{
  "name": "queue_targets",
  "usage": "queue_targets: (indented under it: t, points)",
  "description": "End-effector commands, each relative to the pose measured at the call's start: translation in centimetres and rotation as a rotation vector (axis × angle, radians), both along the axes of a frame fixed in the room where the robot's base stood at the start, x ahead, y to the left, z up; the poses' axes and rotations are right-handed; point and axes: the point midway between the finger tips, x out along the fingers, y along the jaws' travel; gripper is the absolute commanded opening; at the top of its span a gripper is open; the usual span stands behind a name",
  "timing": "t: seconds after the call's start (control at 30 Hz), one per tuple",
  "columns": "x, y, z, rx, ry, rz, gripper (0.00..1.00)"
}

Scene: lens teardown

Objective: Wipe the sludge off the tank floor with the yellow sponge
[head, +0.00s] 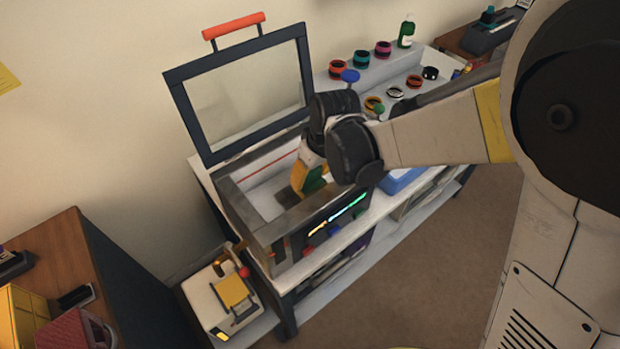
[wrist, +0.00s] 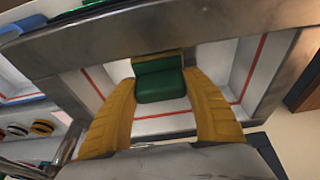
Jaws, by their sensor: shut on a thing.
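The tank (head: 262,238) is an open box with a grey metal rim, and its framed lid (head: 172,86) with a red-orange handle stands raised behind it. My gripper (head: 305,186) reaches down into the tank's opening from the right. In the wrist view its two yellow fingers are shut on the sponge (wrist: 160,86), which shows a green face and a thin yellow edge. The tank's rim (wrist: 112,42) and white inside with a red line surround the sponge there. I cannot tell whether the sponge touches the floor.
Several coloured lens rings (head: 361,59) and a green bottle (head: 406,32) stand on the bench behind my arm. A blue tray (head: 402,181) is right of the tank. A white device with a yellow top (head: 231,291) stands at front left. The brown floor in front is clear.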

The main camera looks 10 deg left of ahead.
Motion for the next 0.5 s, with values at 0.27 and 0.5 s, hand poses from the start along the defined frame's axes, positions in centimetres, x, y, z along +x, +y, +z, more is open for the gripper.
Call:
queue_targets:
  t: [0.27,0.5]
  points:
    - [0.5,0.0,2.8,0.0,0.0,-0.004,0.32]
    - [0.7,0.0,3.9,0.0,0.0,-0.006,0.32]
